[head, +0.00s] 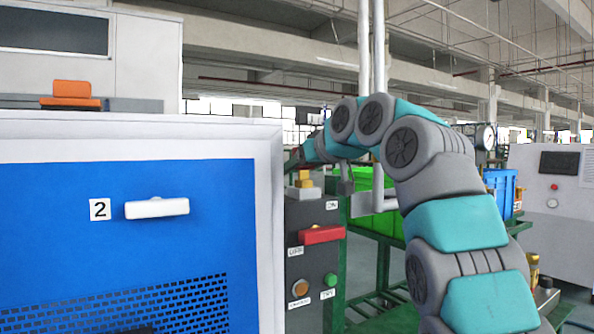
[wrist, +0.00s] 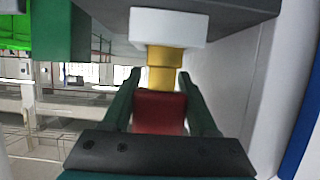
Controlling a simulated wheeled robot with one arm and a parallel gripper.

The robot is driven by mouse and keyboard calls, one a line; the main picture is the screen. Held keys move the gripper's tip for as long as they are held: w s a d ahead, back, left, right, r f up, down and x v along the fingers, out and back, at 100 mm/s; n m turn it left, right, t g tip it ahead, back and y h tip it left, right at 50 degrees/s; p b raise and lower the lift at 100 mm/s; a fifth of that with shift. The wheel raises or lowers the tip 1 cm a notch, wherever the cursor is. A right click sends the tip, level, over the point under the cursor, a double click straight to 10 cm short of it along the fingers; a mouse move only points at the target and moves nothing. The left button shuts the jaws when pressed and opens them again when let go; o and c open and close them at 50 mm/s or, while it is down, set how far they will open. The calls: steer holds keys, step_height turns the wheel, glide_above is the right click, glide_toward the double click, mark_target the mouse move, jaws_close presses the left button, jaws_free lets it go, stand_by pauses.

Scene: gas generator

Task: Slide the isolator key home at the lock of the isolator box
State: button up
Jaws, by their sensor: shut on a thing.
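The isolator box (head: 313,245) is a dark grey panel at the right of the blue cabinet. On its top a pale block (head: 303,192) carries a yellow-gold piece (head: 304,178), seemingly the lock. In the wrist view the white block (wrist: 167,27) and stepped gold piece (wrist: 165,58) are straight ahead of my gripper (wrist: 160,74). My gripper is shut on a red block, seemingly the key's grip (wrist: 160,110), lined up with the gold piece. The red end meets the gold in the picture. How deep the key sits is hidden. In the head view my gripper (head: 303,156) is just above the lock.
The box front has a red handle (head: 322,235), a green button (head: 330,280) and an orange-brown round knob (head: 300,288). The blue cabinet (head: 120,240) stands close on the left. A green rack with bins (head: 378,222) stands behind my arm on the right.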

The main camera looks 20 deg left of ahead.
mark_target(307, 168)
steer(key=shift+f+b, duration=0.5)
steer(key=shift+f, duration=0.05)
steer(key=o, duration=1.5)
steer(key=b+v, duration=0.1)
steer(key=v, duration=0.7)
steer(key=shift+a, duration=0.1)
